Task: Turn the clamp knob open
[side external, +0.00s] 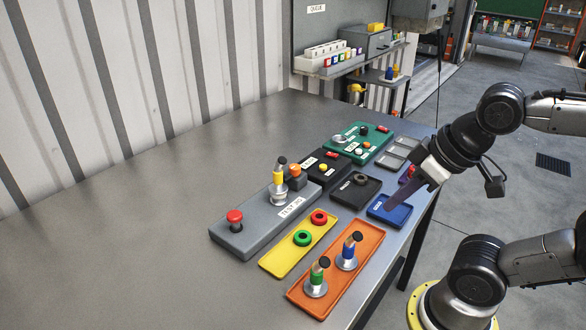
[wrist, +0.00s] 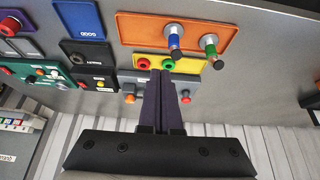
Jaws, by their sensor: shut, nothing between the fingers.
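The grey test jig block (side external: 258,226) lies on the bench with a red knob (side external: 235,216) at its near left end. A grey clamp piece with an orange top (side external: 295,171) stands at its far end. Which of these is the clamp knob I cannot tell. A yellow-and-black part (side external: 280,172) stands upright in a metal socket between them. My gripper (side external: 389,208) is shut and empty above the blue tray, apart from the jig. In the wrist view its fingers (wrist: 161,74) hide the jig's middle; the red knob (wrist: 186,98) and orange top (wrist: 130,98) show either side.
A yellow tray (side external: 278,263) with green and red rings and an orange tray (side external: 327,299) with two upright parts lie beside the jig. Blue (side external: 391,211) and black (side external: 371,183) trays and a green panel (side external: 371,155) lie right and behind. The bench's left is clear.

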